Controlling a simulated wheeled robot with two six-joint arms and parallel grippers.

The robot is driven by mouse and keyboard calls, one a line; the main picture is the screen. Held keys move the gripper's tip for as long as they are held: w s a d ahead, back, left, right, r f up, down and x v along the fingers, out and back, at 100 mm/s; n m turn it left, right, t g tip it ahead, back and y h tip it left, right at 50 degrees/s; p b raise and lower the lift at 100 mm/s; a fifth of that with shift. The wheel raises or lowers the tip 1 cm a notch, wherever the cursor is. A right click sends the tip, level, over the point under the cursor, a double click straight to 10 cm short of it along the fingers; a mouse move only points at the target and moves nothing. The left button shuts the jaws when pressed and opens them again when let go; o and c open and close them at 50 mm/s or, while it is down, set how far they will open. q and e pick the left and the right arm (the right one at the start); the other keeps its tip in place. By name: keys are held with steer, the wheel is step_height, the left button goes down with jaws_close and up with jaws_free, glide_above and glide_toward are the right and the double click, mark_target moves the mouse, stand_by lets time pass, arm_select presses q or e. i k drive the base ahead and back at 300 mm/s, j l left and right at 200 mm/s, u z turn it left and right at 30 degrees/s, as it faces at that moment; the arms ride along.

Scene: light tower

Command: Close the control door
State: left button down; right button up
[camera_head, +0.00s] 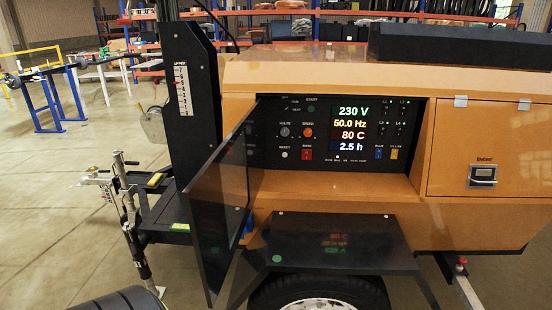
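The control door (218,205) is a dark, glossy, see-through panel. It stands swung open at the left side of the control recess, its free edge toward me. Behind it the black control panel (346,135) is exposed, with lit readouts of 230 V, 50.0 Hz, 80 C and 2.5 h. The door covers part of the panel's left end and the orange wall there. Neither of my grippers is in the camera_head view.
A black fender (335,243) juts out below the recess, over a wheel (318,291). A closed engine door (490,148) is at right. A black mast (190,105) and trailer hitch (128,195) stand left. The floor at far left is open.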

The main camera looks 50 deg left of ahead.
mark_target(219, 201)
steer(key=k+j+u, duration=0.25)
steer(key=j+u, duration=0.25)
steer(key=j, duration=0.2)
steer(key=k+j+u, duration=0.2)
steer(key=j, duration=0.2)
steer(key=j+u, duration=0.25)
steer(key=j, duration=0.15)
